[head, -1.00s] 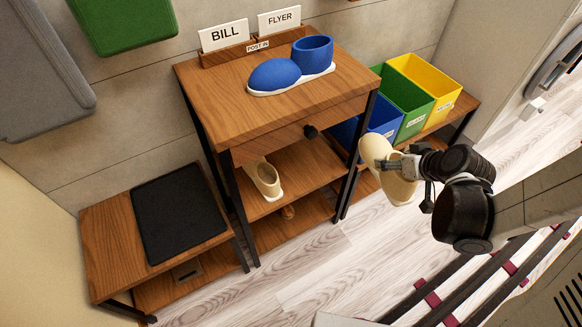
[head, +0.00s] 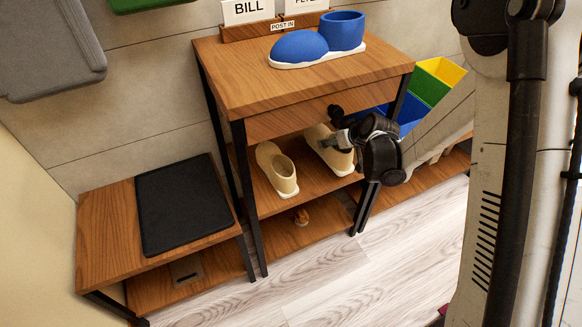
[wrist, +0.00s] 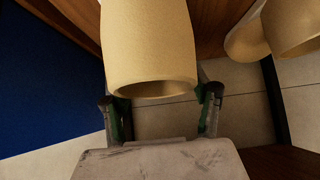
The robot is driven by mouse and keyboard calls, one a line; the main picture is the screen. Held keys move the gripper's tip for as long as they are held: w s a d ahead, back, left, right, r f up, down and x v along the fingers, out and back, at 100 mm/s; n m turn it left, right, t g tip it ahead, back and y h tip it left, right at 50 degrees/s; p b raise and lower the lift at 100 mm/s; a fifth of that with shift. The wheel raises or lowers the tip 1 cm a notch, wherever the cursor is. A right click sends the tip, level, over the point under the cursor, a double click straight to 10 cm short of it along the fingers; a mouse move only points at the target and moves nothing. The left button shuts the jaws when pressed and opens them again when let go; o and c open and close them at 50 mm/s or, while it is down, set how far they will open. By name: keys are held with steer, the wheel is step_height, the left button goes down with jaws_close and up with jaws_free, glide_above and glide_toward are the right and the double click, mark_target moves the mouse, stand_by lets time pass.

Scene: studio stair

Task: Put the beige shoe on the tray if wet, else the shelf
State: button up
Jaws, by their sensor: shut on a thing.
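One beige shoe (head: 329,150) is in my gripper (head: 343,141), inside the shelf opening under the tabletop of the wooden stand. Its white sole is at or just above the shelf board (head: 302,205); I cannot tell if it touches. In the wrist view the shoe (wrist: 150,45) sits between the two fingers (wrist: 160,100). A second beige shoe (head: 278,170) stands on the same shelf to the left, apart from the held one; part of it shows in the wrist view (wrist: 290,25). The black tray (head: 182,205) lies empty on the low bench. No wetness is visible.
A blue shoe (head: 318,42) stands on the tabletop in front of the BILL holder (head: 249,10). Stand legs (head: 245,200) flank the shelf. Blue, green and yellow bins (head: 425,90) are at the right.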

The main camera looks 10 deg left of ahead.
steer(key=shift+w+a+f, duration=0.15)
steer(key=shift+w+a, duration=0.45)
steer(key=shift+a, duration=0.2)
steer(key=shift+f+b, duration=0.55)
steer(key=shift+f, duration=0.9)
steer(key=shift+f, duration=0.1)
steer(key=o, duration=1.4)
steer(key=shift+o, duration=0.2)
